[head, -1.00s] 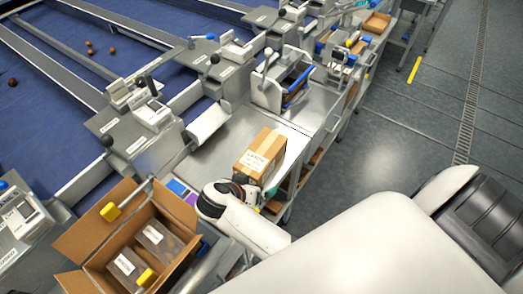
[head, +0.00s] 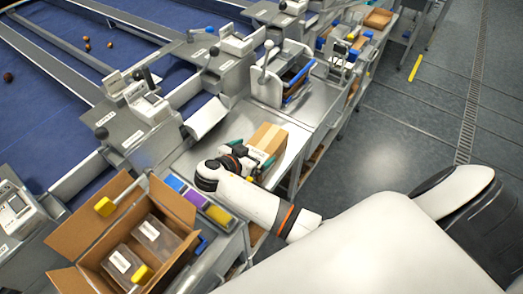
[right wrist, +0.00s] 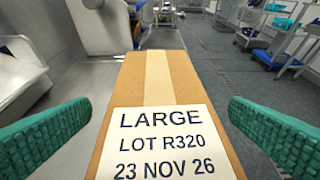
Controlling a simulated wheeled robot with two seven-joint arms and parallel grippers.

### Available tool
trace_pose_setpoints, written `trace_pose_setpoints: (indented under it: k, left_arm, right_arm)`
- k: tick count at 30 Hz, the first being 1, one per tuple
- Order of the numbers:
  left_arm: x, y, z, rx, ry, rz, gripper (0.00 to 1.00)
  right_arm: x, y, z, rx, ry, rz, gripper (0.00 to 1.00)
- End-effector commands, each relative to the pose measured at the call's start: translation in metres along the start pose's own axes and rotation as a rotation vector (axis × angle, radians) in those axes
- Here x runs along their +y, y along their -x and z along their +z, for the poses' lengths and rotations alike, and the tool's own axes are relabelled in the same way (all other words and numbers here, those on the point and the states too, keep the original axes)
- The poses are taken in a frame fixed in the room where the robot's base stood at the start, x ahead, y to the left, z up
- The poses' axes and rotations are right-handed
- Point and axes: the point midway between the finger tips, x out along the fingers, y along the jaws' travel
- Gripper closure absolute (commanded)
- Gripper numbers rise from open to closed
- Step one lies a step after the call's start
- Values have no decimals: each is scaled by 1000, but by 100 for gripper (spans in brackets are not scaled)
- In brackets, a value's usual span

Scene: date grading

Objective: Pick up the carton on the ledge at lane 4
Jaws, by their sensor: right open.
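The carton (head: 267,139) is a closed brown box with pale tape along its top, standing on the metal ledge (head: 213,150). In the right wrist view the carton (right wrist: 158,85) fills the middle, and its white label (right wrist: 165,142) reads LARGE, LOT R320, 23 NOV 26. My right gripper (head: 249,158) is at the carton's near end. Its green fingers (right wrist: 148,133) stand open on both sides of the carton, with a gap visible on each side. The carton's lower part is hidden by the gripper in the head view. My left gripper is not in view.
An open carton (head: 70,234) with clear packs inside stands at the lower left. Purple, blue and yellow pads (head: 195,199) lie between it and my right arm. A metal holder with blue edges (head: 283,82) stands beyond the carton.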

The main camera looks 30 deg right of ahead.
Motion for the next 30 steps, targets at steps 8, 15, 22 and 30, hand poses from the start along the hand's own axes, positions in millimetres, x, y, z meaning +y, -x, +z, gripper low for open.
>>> trace_pose_setpoints:
  k: [8, 15, 22, 30]
  left_arm:
    - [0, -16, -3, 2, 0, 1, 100]
    - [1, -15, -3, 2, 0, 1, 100]
    - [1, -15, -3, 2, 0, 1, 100]
    - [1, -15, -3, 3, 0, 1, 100]
  right_arm:
    - [0, -36, -1, -2, 2, -1, 0]
    - [0, -37, 0, 0, 1, 0, 0]
    - [0, -37, 0, 0, 2, 0, 38]
    - [1, -36, 1, -2, -1, 1, 59]
